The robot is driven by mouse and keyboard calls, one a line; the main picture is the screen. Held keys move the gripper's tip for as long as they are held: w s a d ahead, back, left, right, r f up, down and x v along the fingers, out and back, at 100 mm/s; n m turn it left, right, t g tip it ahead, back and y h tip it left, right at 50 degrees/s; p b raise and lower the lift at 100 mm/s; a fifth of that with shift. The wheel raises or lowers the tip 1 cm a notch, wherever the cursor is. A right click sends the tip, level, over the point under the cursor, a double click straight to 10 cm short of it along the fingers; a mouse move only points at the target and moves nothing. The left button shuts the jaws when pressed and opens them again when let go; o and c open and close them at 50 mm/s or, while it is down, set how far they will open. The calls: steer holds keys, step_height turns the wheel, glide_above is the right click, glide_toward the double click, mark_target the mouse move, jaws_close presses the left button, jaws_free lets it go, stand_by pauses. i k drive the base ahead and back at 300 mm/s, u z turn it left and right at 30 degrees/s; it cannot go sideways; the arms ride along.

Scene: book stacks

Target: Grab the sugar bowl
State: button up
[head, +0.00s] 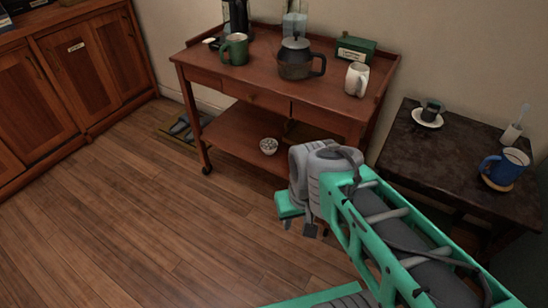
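A small bowl (268,146) with whitish contents, which looks like the sugar bowl, stands upright on the lower shelf (236,132) of the wooden trolley, near its front edge. My gripper (299,228) hangs in front of the trolley, to the right of the bowl and lower in the picture. It points down over the floor, with its fingertips apart and nothing between them. It does not touch the bowl. My arm hides part of the shelf's right end.
The trolley top (262,80) holds a green mug (235,49), a dark teapot (297,61), a pale mug (357,79) and a green box (355,50). A dark side table (455,155) with cups stands at right. Sandals (181,127) lie at left. The front-left floor is clear.

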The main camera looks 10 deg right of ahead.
mark_target(269, 146)
steer(key=u, duration=0.05)
steer(key=k, duration=0.65)
steer(key=u, duration=0.7)
steer(key=i, duration=1.5)
steer(key=z, duration=0.5)
steer(key=i, duration=0.6)
